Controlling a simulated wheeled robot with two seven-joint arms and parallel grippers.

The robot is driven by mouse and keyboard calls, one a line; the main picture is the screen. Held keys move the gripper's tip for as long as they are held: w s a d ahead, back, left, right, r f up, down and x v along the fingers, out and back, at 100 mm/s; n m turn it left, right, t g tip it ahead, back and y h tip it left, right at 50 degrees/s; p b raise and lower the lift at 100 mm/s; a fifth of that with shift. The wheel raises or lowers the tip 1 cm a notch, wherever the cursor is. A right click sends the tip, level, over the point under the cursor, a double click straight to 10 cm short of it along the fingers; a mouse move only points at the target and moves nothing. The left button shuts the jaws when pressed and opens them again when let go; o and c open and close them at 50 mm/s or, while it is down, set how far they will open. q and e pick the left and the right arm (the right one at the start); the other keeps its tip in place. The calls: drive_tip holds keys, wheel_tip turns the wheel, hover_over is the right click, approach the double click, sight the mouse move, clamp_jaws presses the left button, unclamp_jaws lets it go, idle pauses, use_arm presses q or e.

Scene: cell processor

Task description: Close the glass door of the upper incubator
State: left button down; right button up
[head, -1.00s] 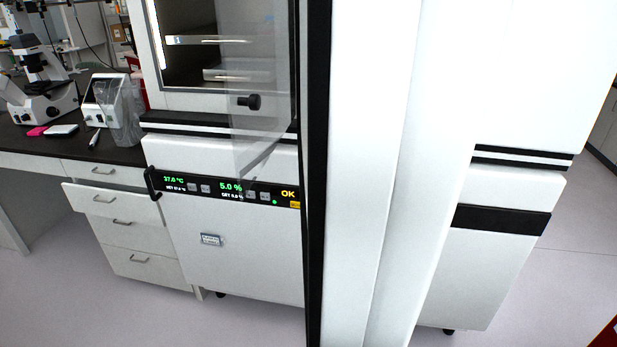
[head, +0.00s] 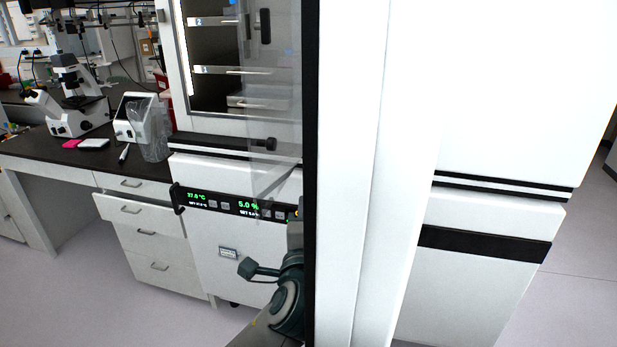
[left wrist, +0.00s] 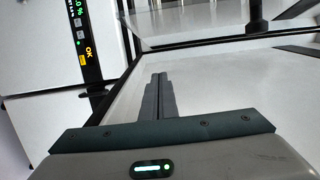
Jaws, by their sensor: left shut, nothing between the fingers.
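The upper incubator (head: 235,133) stands left of centre in the head view, with its shelves visible inside. Its clear glass door (head: 277,90) stands open, swung out in front of the opening, with a black knob (head: 264,144) seen near its lower part. The thick white outer door (head: 360,150) is also open and hides the area behind it. My left arm shows low in the head view; its fingertips are hidden there. In the left wrist view my left gripper (left wrist: 158,80) is shut and empty, over a pale, black-edged panel. My right gripper is not in view.
The lower cabinet's display panel (head: 235,204) also shows in the left wrist view (left wrist: 82,35). A bench with a microscope (head: 75,100) and a partly open drawer (head: 130,210) stands to the left. Another white cabinet (head: 480,280) is at right. Floor at lower left is clear.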

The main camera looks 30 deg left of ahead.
sight(287, 179)
use_arm(q)
drive_tip(key=shift+r, duration=0.2)
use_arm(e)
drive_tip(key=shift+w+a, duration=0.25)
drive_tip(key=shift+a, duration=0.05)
use_arm(q)
drive_tip(key=shift+a, duration=0.1)
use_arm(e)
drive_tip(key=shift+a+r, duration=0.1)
